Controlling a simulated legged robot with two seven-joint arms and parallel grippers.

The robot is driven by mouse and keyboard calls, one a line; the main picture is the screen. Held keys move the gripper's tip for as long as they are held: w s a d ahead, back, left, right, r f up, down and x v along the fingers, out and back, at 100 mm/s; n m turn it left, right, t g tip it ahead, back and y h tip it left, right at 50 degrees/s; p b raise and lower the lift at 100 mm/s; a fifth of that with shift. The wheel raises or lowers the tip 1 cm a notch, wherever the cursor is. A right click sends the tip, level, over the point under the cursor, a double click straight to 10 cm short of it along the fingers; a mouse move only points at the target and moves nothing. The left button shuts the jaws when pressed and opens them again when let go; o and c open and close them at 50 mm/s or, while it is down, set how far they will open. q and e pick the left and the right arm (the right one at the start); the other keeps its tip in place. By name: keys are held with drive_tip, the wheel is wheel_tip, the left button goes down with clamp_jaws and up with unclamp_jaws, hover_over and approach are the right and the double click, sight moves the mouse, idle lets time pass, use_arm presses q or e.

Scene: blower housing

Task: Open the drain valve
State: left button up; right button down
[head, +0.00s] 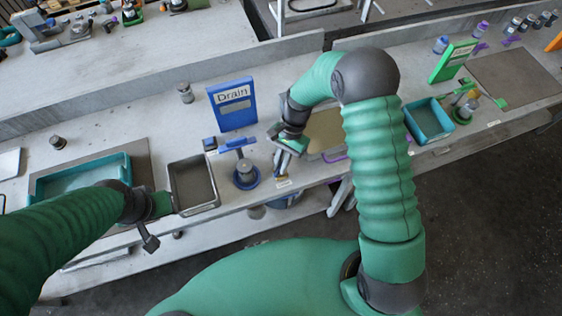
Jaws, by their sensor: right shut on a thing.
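The drain valve (245,173) stands on the bench in the head view. It has a blue base, a grey body and a flat blue handle (237,143) on top. A blue sign reading "Drain" (232,105) stands behind it. My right gripper (282,170) points down just right of the valve, apart from its handle. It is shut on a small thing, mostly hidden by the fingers. My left gripper (149,242) is at the bench's front left, beside a grey tray; its jaw opening cannot be made out.
The grey tray (213,207) lies left of the valve, with a teal tray (45,190) farther left. To the right are a teal bin (447,133) and a green sign (453,62). My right arm hides part of the bench.

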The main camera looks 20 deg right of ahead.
drive_tip(key=n, duration=0.2)
drive_tip(key=n+h, duration=0.1)
drive_tip(key=shift+w+r+n+g, duration=0.1)
drive_tip(key=shift+w+n+g, duration=0.15)
drive_tip(key=shift+n+g, duration=0.15)
drive_tip(key=n+h, duration=0.1)
drive_tip(key=n, duration=0.1)
drive_tip(key=n+h, duration=0.1)
drive_tip(key=n, duration=0.1)
drive_tip(key=shift+w+a+n+g+p, duration=0.1)
drive_tip(key=shift+a+n+g+p, duration=0.05)
drive_tip(key=shift+n+g+p, duration=0.15)
drive_tip(key=c, duration=1.6)
unclamp_jaws()
drive_tip(key=shift+o, duration=0.7)
drive_tip(key=b+v, duration=0.2)
drive_tip(key=v, duration=1.4)
drive_tip(key=shift+w+r, duration=0.25)
drive_tip(key=shift+s, duration=0.1)
